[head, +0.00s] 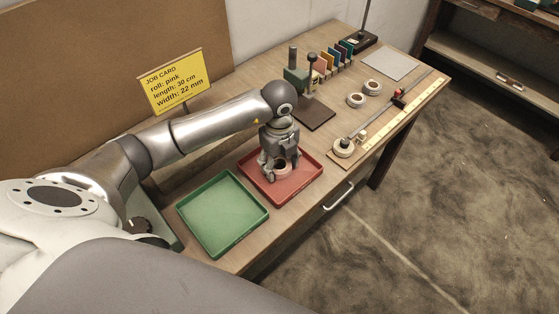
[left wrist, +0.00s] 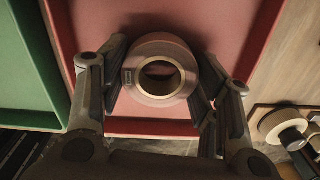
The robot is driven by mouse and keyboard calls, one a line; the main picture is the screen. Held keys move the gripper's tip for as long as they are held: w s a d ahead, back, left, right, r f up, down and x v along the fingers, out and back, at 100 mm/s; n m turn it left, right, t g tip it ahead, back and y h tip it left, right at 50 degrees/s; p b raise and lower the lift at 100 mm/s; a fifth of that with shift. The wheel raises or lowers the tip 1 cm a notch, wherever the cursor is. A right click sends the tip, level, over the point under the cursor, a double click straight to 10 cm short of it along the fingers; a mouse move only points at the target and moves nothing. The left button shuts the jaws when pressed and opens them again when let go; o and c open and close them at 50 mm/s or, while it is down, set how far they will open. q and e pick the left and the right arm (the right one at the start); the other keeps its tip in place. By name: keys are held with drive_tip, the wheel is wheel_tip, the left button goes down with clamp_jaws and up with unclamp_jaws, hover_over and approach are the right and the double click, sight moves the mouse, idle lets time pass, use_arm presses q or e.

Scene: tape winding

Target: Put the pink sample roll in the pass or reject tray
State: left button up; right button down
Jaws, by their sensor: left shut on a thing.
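The pink sample roll (left wrist: 160,91) is between the fingers of my left gripper (left wrist: 160,85), which is shut on it. In the head view the roll (head: 282,170) shows low in the red tray (head: 312,181), under my left gripper (head: 282,165). Whether the roll touches the tray floor I cannot tell. The green tray (head: 222,216) is empty and stands left of the red one; its edge also shows in the left wrist view (left wrist: 25,75). My right gripper is not in view.
A yellow job card (head: 174,81) stands behind my left arm. Pale rolls (head: 356,99) and a roll on a rod (head: 343,147) lie to the right, beside a yellow ruler (head: 405,122). A dark-based stand (head: 315,113) is behind the red tray. The table's front edge is close to the trays.

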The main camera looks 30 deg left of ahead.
use_arm(q)
drive_tip(key=shift+f, duration=0.1)
drive_tip(key=o, duration=0.9)
drive_tip(key=shift+o, duration=0.2)
drive_tip(key=shift+r, duration=0.3)
wheel_tip(320, 180, up, 12)
drive_tip(key=b, duration=0.1)
drive_tip(key=shift+f+b, duration=0.15)
drive_tip(key=shift+b, duration=0.15)
drive_tip(key=shift+s, duration=0.1)
